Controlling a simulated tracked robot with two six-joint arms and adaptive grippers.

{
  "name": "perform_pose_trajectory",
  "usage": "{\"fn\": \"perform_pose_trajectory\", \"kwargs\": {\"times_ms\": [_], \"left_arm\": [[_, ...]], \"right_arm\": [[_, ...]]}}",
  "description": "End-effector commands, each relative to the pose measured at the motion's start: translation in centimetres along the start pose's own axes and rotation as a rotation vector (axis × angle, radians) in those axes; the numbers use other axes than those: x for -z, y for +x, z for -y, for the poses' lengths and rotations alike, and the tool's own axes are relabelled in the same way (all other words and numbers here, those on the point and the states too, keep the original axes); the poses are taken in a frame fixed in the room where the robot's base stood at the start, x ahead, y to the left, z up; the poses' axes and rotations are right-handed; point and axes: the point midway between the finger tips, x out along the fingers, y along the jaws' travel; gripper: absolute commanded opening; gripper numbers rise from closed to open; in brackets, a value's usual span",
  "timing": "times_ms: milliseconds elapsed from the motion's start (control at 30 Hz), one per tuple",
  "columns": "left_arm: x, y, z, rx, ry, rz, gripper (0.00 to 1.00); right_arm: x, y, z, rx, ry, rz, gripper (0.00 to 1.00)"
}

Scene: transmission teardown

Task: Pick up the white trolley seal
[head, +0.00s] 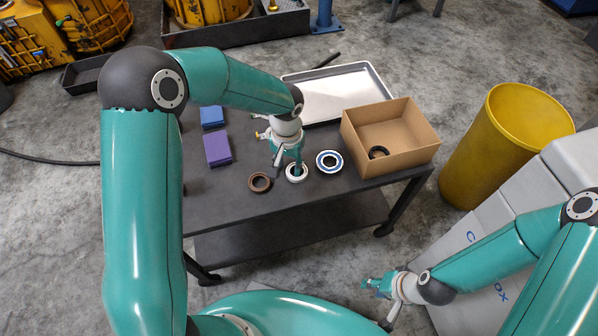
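The white trolley seal (297,179) is a small ring lying on the dark trolley top (225,200), near its front edge. My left gripper (297,168) points down over the seal, with its fingertips at the ring's middle. I cannot tell whether the fingers touch the ring or how far apart they are. The gripper hides part of the ring's far side. My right gripper (371,284) is low, in front of the trolley and away from the seal; its fingers are too small to read.
A brown ring (260,182) lies left of the seal and a blue-and-white ring (329,161) right of it. A cardboard box (405,157) holds a dark ring (378,152). A metal tray (340,90), purple block (217,149) and blue block (212,116) share the trolley. A yellow bin (500,145) stands right.

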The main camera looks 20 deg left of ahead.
Motion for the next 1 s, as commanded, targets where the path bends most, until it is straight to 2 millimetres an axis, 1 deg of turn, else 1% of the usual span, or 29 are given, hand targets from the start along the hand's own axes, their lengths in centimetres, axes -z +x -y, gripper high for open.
{"fn": "perform_pose_trajectory", "kwargs": {"times_ms": [100, 133, 267, 300, 367, 767, 867, 1000], "left_arm": [[0.0, -0.1, 0.0, 0.0, 0.0, 0.0, 0.39], [0.0, -0.1, 0.0, 0.0, 0.0, 0.0, 0.37], [0.0, -0.1, 0.0, 0.0, 0.0, 0.0, 0.16], [0.0, -0.1, 0.0, 0.0, 0.0, 0.0, 0.09], [0.0, -0.1, 0.0, 0.0, 0.0, 0.0, 0.0], [0.0, -0.3, 0.0, 0.0, 0.0, -0.001, 0.0], [0.1, -1.1, 0.0, 0.0, 0.0, -0.003, 0.0], [0.1, -3.3, -0.1, 0.0, 0.0, -0.005, 0.0]], "right_arm": [[0.0, 0.0, 0.0, 0.0, 0.0, 0.0, 0.37], [0.0, 0.0, 0.0, 0.0, 0.0, 0.0, 0.37], [0.0, 0.0, 0.0, 0.0, 0.0, 0.0, 0.37], [0.0, 0.0, 0.0, 0.0, 0.0, 0.0, 0.37], [0.0, 0.0, 0.0, 0.0, 0.0, 0.0, 0.37], [0.0, -0.1, 0.0, 0.0, 0.0, 0.0, 0.37], [0.0, -0.3, 0.1, 0.0, 0.0, 0.0, 0.37], [0.0, -0.8, 0.3, 0.0, 0.0, 0.0, 0.37]]}}
